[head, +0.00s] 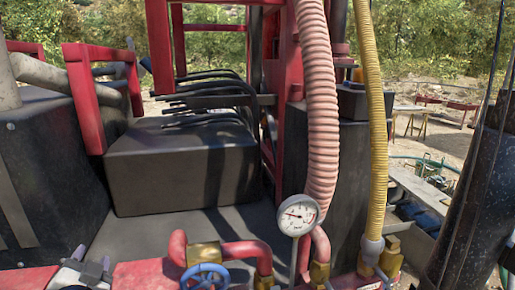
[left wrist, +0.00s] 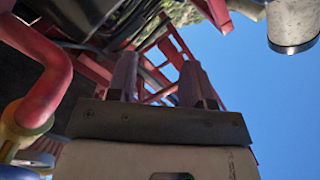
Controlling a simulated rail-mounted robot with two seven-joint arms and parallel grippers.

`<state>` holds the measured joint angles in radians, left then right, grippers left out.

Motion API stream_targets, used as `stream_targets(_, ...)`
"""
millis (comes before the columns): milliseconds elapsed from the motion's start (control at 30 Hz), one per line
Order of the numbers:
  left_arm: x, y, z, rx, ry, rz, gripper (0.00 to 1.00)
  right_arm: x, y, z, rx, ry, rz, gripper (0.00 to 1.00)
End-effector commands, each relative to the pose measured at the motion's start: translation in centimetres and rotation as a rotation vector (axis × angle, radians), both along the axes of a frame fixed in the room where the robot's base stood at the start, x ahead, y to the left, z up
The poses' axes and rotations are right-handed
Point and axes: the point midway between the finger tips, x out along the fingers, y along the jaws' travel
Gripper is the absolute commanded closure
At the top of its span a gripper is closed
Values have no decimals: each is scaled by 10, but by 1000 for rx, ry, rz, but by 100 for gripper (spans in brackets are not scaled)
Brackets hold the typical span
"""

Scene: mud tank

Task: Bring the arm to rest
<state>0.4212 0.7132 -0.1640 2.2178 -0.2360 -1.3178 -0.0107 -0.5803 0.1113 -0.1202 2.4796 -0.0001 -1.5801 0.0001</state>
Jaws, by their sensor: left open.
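My left gripper (head: 93,258) shows at the bottom left of the head view, low in front of the red pipework. In the left wrist view its two fingers (left wrist: 160,78) stand apart, with nothing between them. Red framework and blue sky show beyond them. The rest of my left arm is mostly out of the picture. My right gripper is not in view.
A red pipe (head: 245,250) with a blue valve wheel (head: 204,277) lies right of the gripper. A pressure gauge (head: 298,214), pink hose (head: 317,110) and yellow hose (head: 374,120) stand further right. A dark box (head: 180,165) sits behind.

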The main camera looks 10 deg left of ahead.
Motion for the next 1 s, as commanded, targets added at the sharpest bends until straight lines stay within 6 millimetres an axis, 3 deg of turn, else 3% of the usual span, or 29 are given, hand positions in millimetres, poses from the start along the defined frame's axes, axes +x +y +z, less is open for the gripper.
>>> stream_targets(33,-13,-19,-31,-108,103,-13,53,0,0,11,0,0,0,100)
stream_targets(100,-35,-43,-71,-224,239,-34,53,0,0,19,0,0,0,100)
stream_targets(200,-72,-83,-120,-366,410,-90,53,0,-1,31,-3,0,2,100)
stream_targets(300,-112,-121,-156,-494,522,-153,53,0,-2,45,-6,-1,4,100)
stream_targets(500,-194,-162,-211,-688,721,-133,53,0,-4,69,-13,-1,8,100)
stream_targets(700,-264,-184,-249,-802,894,-63,53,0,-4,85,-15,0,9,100)
stream_targets(800,-288,-187,-258,-825,951,-38,53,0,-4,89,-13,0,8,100)
stream_targets(1000,-311,-187,-267,-830,1006,-14,53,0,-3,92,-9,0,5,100)
